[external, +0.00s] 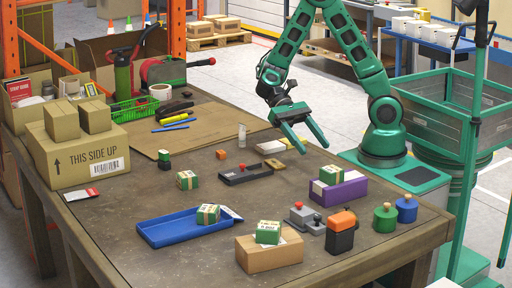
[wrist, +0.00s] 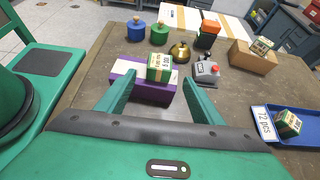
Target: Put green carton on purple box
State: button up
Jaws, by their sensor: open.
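A green carton (external: 331,174) with a pale label rests on top of the purple box (external: 350,191) at the right of the table. In the wrist view the carton (wrist: 161,69) stands on the purple box (wrist: 150,92), in line with the gap between my fingers. My gripper (external: 315,147) is open and empty, above the table behind the box and apart from the carton. Other green cartons stand on the table (external: 187,180), in the blue tray (external: 208,213) and on a brown cardboard box (external: 268,232).
The blue tray (external: 165,236) and the brown box (external: 285,255) lie towards the front. A grey device with a red knob (external: 303,214), a black-and-orange item (external: 341,232), and green (external: 385,218) and blue (external: 406,209) knobbed cylinders stand near the purple box. The table's middle has bare room.

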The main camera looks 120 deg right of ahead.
jog(key=s+d+r+n+h, duration=0.2)
jog(key=s+d+n+h, duration=0.3)
jog(key=s, duration=0.4)
jog(key=s+d+r+n+h, duration=0.2)
jog(key=s+d+n+h, duration=0.4)
jog(key=s+d, duration=0.3)
jog(key=shift+s+d+r+n+h, duration=0.15)
jog(key=shift+s+r+n+h, duration=0.15)
jog(key=shift+s+h, duration=0.3)
